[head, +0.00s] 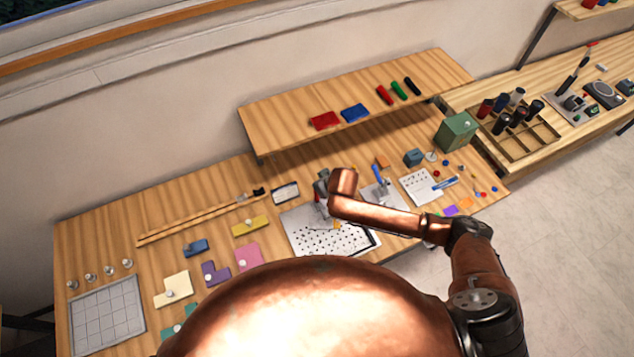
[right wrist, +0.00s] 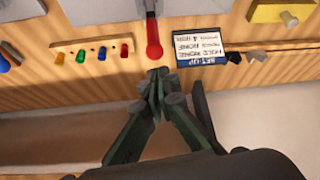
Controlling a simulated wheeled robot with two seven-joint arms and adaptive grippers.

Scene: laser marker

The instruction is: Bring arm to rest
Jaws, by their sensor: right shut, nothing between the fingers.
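My right arm (head: 385,213), copper coloured, reaches in from the right over the middle of the workbench (head: 205,215). Its gripper is not clear in the head view, where the arm link covers the spot. In the right wrist view my right gripper (right wrist: 158,82) is shut and empty, its dark fingertips together. They are just below a red-knobbed lever (right wrist: 153,42) in the picture; I cannot tell whether they touch it. My left arm and gripper do not show.
A set-up card (right wrist: 202,45) lies right of the lever. A small wooden holder (right wrist: 92,50) with coloured pieces is left of it. A raised shelf (head: 280,110) runs behind the bench. A perforated plate (head: 325,235) and a green box (head: 455,132) also stand there.

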